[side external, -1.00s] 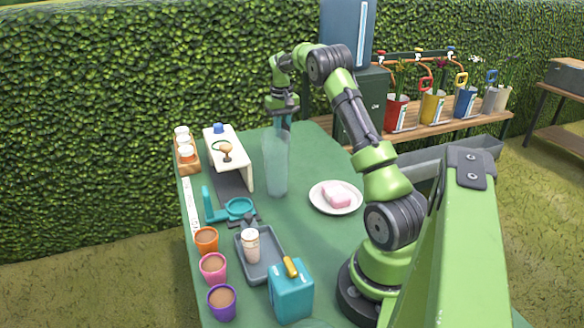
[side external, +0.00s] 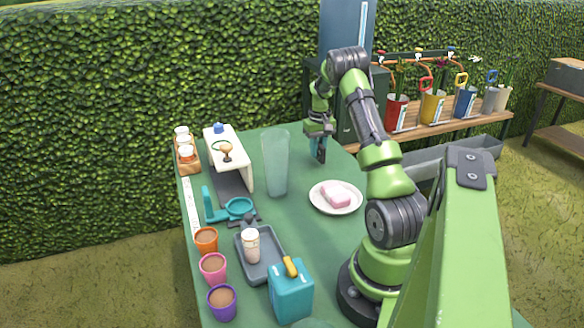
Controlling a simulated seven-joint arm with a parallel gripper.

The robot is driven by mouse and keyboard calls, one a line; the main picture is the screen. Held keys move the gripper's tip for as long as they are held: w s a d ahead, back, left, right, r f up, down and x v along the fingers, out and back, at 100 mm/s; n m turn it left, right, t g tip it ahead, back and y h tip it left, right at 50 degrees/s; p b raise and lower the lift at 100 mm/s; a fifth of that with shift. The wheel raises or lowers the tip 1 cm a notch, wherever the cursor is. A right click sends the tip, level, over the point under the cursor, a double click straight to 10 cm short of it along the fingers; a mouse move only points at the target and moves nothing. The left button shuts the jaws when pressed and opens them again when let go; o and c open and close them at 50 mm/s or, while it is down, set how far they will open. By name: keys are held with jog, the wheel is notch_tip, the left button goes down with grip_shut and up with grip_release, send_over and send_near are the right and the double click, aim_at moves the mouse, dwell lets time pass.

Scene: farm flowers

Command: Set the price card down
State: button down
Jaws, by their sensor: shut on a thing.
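My gripper (side external: 320,155) points down at the back right of the green table (side external: 305,240), in front of the dark green cabinet. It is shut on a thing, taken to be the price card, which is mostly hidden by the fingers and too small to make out. The fingertips are low, close to the table top; I cannot tell whether the card touches it. A tall, clear vase (side external: 275,165) stands upright to the left of my gripper, apart from it. A white plate with a pink block (side external: 336,195) lies in front of my gripper.
A white stand (side external: 243,172) and a wooden tray of jars (side external: 186,152) are at the back left. A teal holder (side external: 238,209), a grey tray (side external: 272,269), a teal can (side external: 291,292) and several cups (side external: 213,268) fill the front left. Flower pots (side external: 433,108) stand on a bench behind.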

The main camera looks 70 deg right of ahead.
jog(key=shift+f, duration=0.85)
jog(key=c, duration=1)
grip_release()
jog(key=shift+f, duration=0.15)
